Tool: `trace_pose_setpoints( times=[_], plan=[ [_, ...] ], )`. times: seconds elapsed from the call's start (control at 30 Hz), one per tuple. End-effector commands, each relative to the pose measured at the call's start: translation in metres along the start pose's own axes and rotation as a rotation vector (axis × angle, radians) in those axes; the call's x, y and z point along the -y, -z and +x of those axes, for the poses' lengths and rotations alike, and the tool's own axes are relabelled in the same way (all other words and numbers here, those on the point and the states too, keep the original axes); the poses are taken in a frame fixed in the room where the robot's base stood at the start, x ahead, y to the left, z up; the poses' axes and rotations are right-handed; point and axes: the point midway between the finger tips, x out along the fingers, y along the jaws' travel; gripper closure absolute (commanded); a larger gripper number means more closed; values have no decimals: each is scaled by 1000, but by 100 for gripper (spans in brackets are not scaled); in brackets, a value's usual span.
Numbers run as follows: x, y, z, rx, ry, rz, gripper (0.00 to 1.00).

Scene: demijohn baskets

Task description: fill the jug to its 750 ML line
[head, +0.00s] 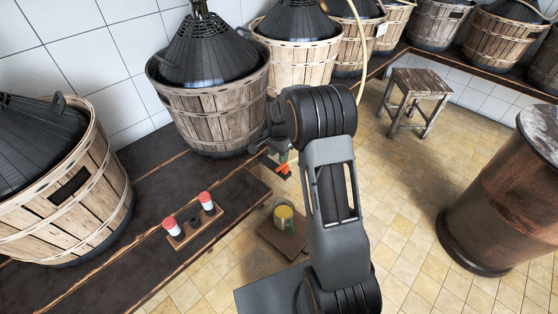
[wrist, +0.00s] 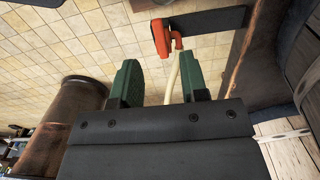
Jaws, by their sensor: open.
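The jug (head: 283,213) stands upright on a small wooden board (head: 269,232) on the floor, beside the dark shelf. It looks yellow inside; its 750 ML line is too small to read. My gripper (head: 272,150) is above and beyond the jug, partly hidden by my arm. In the wrist view my gripper (wrist: 158,66) is open, with its two green fingers apart. A pale hose (wrist: 173,82) shows between the fingers, close to the right one. An orange-red tap-like piece (wrist: 161,38) is just past the fingertips; it also shows in the head view (head: 283,169).
Wicker-topped demijohn baskets (head: 210,105) line the dark shelf (head: 150,180). A wooden rack (head: 189,236) with two red-capped pieces stands at its front. A stool (head: 412,93) and a rusty barrel (head: 500,195) are at right. The tiled floor (head: 405,175) between is clear.

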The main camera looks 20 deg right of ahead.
Motion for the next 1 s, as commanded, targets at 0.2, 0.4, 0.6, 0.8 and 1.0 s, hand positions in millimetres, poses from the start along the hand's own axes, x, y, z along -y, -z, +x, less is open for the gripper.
trace_pose_setpoints(
  times=[0.2,0.4,0.6,0.8,1.0],
  plan=[
    [1,0,-44,-2,3,0,60],
    [1,0,-66,-1,2,0,60],
    [0,0,-74,0,0,0,60],
    [0,0,-74,0,0,0,60],
    [0,0,-74,0,0,0,60]
  ],
)
